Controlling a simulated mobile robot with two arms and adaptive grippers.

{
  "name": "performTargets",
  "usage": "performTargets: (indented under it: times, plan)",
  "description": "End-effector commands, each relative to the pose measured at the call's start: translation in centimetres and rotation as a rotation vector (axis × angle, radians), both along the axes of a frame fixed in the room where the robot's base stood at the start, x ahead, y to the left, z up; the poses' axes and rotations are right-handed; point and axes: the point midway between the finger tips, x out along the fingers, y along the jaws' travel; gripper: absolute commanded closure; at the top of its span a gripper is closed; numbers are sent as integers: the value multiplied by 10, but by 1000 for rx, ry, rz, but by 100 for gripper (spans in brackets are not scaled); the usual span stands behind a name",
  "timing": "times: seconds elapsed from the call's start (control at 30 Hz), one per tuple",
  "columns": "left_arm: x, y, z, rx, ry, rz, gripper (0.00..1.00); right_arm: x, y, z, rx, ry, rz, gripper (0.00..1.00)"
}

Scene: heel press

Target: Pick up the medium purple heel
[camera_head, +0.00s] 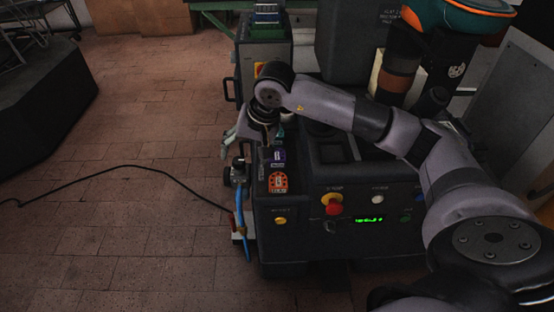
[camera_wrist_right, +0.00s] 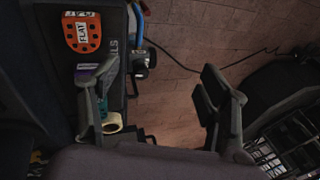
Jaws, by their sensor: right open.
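The purple heel (camera_head: 278,158) lies in a row of heels on the left edge of the dark press machine's top. It sits between an orange heel (camera_head: 278,182) nearer me and a teal one at the back. My right gripper (camera_head: 248,145) hangs over the machine's left edge, beside and behind the purple heel. In the right wrist view the right gripper (camera_wrist_right: 160,74) is open with nothing between its fingers. One finger covers most of the purple heel (camera_wrist_right: 88,67); whether they touch I cannot tell. The orange heel (camera_wrist_right: 82,32) is in plain sight. My left gripper is not in view.
The dark press machine (camera_head: 340,240) has knobs, buttons and a green display on its front. A blue hose (camera_head: 241,205) and fittings hang at its left side. A black cable (camera_head: 110,170) crosses the open brick floor on the left. A beige roll (camera_wrist_right: 112,123) shows by the finger.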

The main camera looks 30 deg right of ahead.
Motion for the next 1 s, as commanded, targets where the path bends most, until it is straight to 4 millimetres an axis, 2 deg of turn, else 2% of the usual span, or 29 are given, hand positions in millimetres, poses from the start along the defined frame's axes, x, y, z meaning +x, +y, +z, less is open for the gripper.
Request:
performTargets:
  times: [0.03,0.1,0.23,0.37,0.7,0.8,1.0]
  plan:
    - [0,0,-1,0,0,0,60,4,-31,9,-119,-15,3,30]
    - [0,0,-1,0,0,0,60,4,-64,19,-248,-15,5,30]
    - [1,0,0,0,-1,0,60,3,-96,30,-375,-6,1,30]
    - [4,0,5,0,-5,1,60,6,-106,18,-403,2,-1,30]
    - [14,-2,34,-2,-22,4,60,30,-118,-51,-396,2,-1,30]
    - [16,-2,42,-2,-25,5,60,36,-122,-66,-397,-1,1,30]
    - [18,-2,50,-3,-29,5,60,42,-125,-80,-397,-3,0,30]
